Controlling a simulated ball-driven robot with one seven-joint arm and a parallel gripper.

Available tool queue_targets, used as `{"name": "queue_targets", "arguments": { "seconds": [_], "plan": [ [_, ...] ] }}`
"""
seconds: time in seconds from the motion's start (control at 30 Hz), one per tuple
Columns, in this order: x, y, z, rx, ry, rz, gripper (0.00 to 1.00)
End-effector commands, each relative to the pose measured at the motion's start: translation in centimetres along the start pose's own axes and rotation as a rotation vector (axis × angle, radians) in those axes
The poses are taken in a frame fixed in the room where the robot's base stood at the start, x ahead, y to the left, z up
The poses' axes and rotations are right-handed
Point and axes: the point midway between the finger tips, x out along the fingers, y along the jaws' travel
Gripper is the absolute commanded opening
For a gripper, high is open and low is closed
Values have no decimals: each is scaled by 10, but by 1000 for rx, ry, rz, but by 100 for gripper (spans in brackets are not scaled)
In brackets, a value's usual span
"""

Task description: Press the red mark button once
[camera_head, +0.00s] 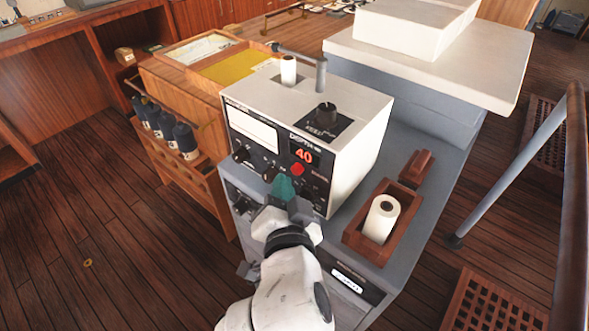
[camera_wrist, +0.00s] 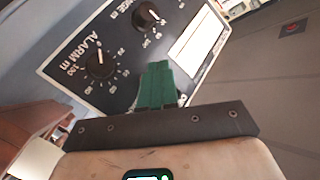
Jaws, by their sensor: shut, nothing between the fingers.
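The red mark button (camera_head: 297,169) is on the dark front panel of the white depth sounder (camera_head: 355,130), just below the lit red "40". My gripper (camera_head: 284,184), with green fingers, is shut and empty in front of the panel. In the head view its tips are just below and left of the button; I cannot tell whether they touch the panel. In the wrist view, my shut fingers (camera_wrist: 158,76) point at the panel among the alarm knob (camera_wrist: 101,66) and the range knob (camera_wrist: 147,15). The button does not show in the wrist view.
The sounder stands on a grey cabinet (camera_head: 424,176). A wooden tray (camera_head: 354,240) holding a paper roll (camera_head: 381,218) is to its right. A wooden rack with dark cylinders (camera_head: 185,141) is to the left. A brown handrail (camera_head: 574,200) stands at far right.

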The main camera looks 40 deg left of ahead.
Motion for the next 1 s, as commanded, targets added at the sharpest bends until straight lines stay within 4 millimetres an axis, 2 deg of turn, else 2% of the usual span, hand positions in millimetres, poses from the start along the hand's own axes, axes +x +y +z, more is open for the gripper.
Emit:
{"name": "queue_targets", "arguments": {
  "seconds": [1.0],
  "plan": [
    [8, 6, -7, 0, 1, 0, 0]
  ]
}}
